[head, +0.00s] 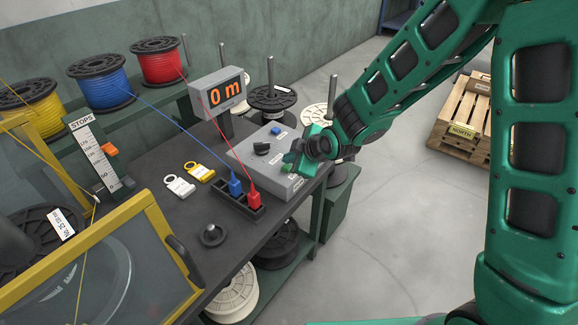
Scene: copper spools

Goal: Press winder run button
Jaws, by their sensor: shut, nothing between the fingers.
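The grey control box (243,158) sits on the dark bench, with a black knob (261,148) and a blue button (276,131) on its top. My gripper (292,161) is over the right part of the box, fingers shut and empty, pointing down-left. Its tip covers part of the box top, so a run button there is hidden or cannot be told from the green of my gripper. I cannot tell whether the tip touches the box. The display (222,93) behind the box reads "0 m" in orange.
Blue (236,186) and red (254,197) wire ends stand in a black holder before the box. A yellow-framed guard (153,206) is at the left, beside a stops scale (97,155). Wire spools (98,80) line the back. A pallet (463,118) stands right; the floor between is clear.

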